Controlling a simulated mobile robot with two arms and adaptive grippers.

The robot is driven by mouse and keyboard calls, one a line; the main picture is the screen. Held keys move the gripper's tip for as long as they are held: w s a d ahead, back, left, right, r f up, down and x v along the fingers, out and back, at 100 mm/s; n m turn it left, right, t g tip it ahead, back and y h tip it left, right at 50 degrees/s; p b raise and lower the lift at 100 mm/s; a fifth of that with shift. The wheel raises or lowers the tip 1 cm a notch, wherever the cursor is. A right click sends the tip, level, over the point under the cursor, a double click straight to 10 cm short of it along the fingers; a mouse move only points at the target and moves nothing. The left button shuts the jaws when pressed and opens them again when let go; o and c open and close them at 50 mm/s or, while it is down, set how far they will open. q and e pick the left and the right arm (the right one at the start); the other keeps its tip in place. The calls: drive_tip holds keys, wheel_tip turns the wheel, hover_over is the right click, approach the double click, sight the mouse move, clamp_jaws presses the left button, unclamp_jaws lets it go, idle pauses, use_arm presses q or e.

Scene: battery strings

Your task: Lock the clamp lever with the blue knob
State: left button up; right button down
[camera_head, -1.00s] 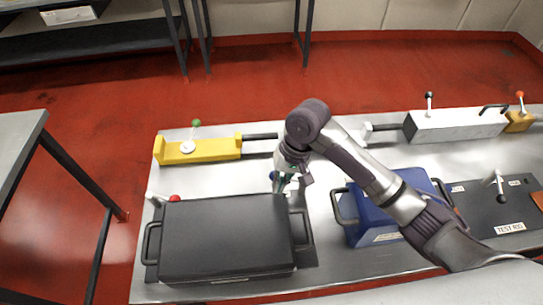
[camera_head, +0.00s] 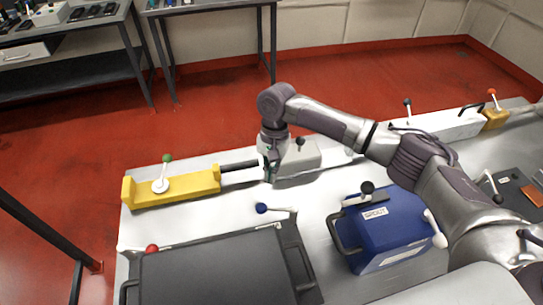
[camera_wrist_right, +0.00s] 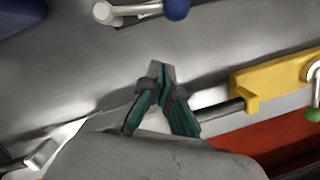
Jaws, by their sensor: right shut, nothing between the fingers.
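The clamp lever's blue knob (camera_head: 262,208) shows at the back right corner of the black case (camera_head: 215,270). Its pale lever arm (camera_head: 280,210) lies low and points left from its pivot. In the right wrist view the blue knob (camera_wrist_right: 176,8) is at the top edge, with the lever arm (camera_wrist_right: 138,10) to its left. My right gripper (camera_head: 270,178) is shut and empty, behind the knob and apart from it. Its fingertips meet in the right wrist view (camera_wrist_right: 160,70). My left gripper is not in view.
A yellow clamp (camera_head: 175,187) with a green knob (camera_head: 167,158) stands at the back left. A blue box (camera_head: 385,232) with a black knob on its lever stands to the right. A red knob (camera_head: 152,249) is at the case's left. Bare metal bench lies between case and box.

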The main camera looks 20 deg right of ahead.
sight(276, 209)
drive_tip(key=shift+s+a+f+p, duration=0.3)
drive_tip(key=shift+s+a+f, duration=0.1)
drive_tip(key=shift+s, duration=0.2)
drive_tip(key=shift+s+a+f+p, duration=0.25)
drive_tip(key=shift+s+a+f, duration=0.1)
drive_tip(key=shift+s, duration=0.25)
drive_tip(key=shift+s+a+f+p, duration=0.3)
drive_tip(key=shift+s+a+f, duration=0.1)
drive_tip(key=shift+s, duration=0.2)
drive_tip(key=shift+r, duration=0.1)
